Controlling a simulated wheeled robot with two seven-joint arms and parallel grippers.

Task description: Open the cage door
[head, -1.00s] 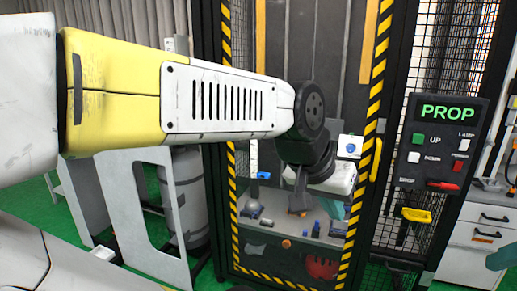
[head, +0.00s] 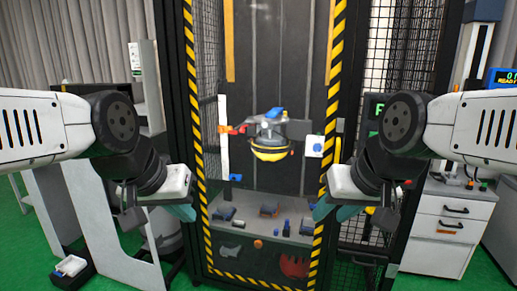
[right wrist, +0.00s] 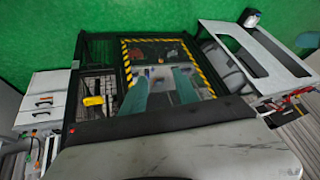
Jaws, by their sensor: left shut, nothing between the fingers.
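The cage door (head: 190,100) is a tall panel edged in yellow-black hazard tape, and it looks closed in the head view. It also shows in the right wrist view (right wrist: 205,70). A yellow door handle (head: 340,125) seems to be at its right edge, partly hidden by my right arm. My left gripper (head: 182,212) is shut and empty, in front of the door's lower left edge. My right gripper (head: 322,210) is in front of the door's lower right edge. In the right wrist view its teal fingers (right wrist: 160,90) are apart with nothing between them.
Inside the cage a yellow-and-black drop unit (head: 268,150) hangs above a shelf (head: 265,232) with small parts. My right arm partly covers the control box (head: 374,106). White drawers (head: 440,225) stand at right.

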